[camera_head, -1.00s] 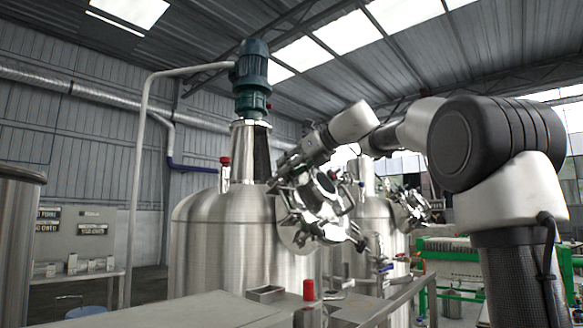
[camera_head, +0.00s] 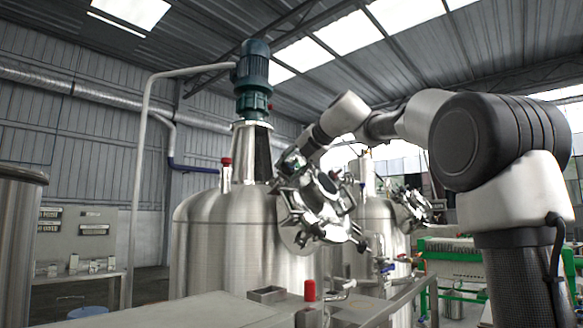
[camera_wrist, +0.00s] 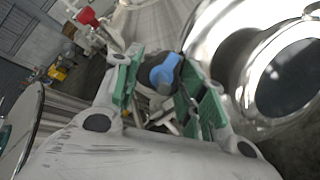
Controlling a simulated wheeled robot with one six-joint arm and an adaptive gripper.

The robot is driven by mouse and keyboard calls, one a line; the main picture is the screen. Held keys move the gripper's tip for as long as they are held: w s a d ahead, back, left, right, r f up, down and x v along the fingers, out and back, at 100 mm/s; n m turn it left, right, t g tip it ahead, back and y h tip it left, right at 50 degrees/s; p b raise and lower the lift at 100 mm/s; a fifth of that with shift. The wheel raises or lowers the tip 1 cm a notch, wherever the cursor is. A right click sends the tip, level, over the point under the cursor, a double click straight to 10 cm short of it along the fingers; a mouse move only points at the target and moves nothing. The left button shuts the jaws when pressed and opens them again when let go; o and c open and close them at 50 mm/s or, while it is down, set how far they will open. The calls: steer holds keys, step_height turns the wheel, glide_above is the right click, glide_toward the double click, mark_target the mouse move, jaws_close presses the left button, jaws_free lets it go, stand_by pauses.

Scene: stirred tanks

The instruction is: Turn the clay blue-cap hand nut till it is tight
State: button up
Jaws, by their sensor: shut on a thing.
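The manway (camera_head: 318,198) is a round steel hatch with several clamps around its rim, on the near stirred tank (camera_head: 225,235). In the wrist view its shiny ring and dark glass (camera_wrist: 288,78) fill the right side. The hand nut with the blue cap (camera_wrist: 164,72) sits between the green-padded fingers of my gripper (camera_wrist: 165,84). My gripper is shut on this nut, and the fingers hide its sides. In the head view my gripper (camera_head: 290,168) is at the manway's upper rim, and the nut is too small to make out there.
A motor (camera_head: 253,80) stands on top of the tank. A red-capped fitting (camera_head: 225,172) rises from the tank's shoulder. A second tank (camera_head: 378,225) stands behind at right. A bench top (camera_head: 190,308) with a red cap (camera_head: 309,290) lies in front.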

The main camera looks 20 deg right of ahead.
steer(key=m+h, duration=0.1)
steer(key=m, duration=0.4)
steer(key=shift+a+r+m, duration=0.1)
steer(key=shift+r+m, duration=0.05)
steer(key=shift+m, duration=0.25)
steer(key=m+g, duration=0.1)
steer(key=m, duration=0.4)
steer(key=shift+w+r+m, duration=0.1)
steer(key=shift+m, duration=0.2)
steer(key=o, duration=1)
steer(key=shift+o, duration=0.2)
steer(key=shift+r, duration=0.1)
steer(key=v, duration=1.2)
steer(key=shift+w+r, duration=0.1)
